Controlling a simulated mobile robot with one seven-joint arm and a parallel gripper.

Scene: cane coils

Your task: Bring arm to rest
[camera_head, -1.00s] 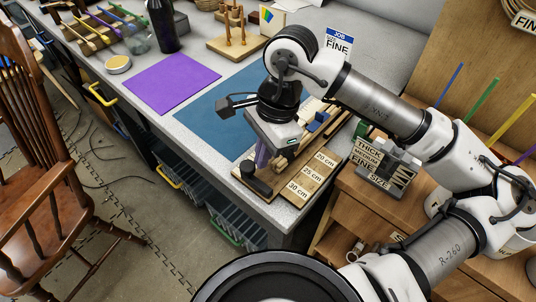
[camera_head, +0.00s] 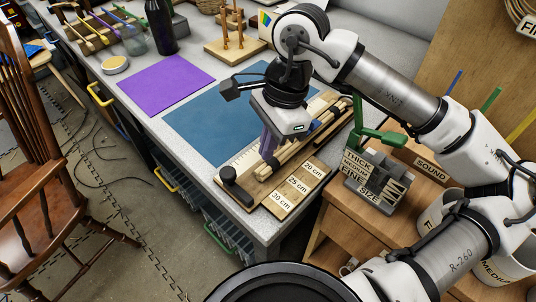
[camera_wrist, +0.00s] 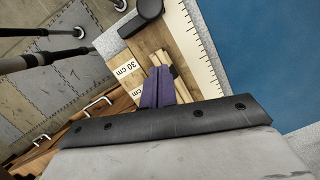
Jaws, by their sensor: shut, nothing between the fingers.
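My arm reaches in from the right in the head view and bends down over the bench. My gripper (camera_head: 267,146) has purple fingers and points down above the wooden measuring board (camera_head: 235,193). In the wrist view the purple fingers (camera_wrist: 158,84) are together with nothing between them. Thin light sticks of cane (camera_head: 283,158) lie in the board just beyond the fingertips. I cannot tell whether the fingertips touch them.
A black knob (camera_head: 228,174) stands at the board's near end. A purple mat (camera_head: 165,84) and a blue mat (camera_head: 205,125) lie bare to the left. A grey gauge block with a green handle (camera_head: 378,180) stands on the wooden cabinet. A chair (camera_head: 40,190) stands at left.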

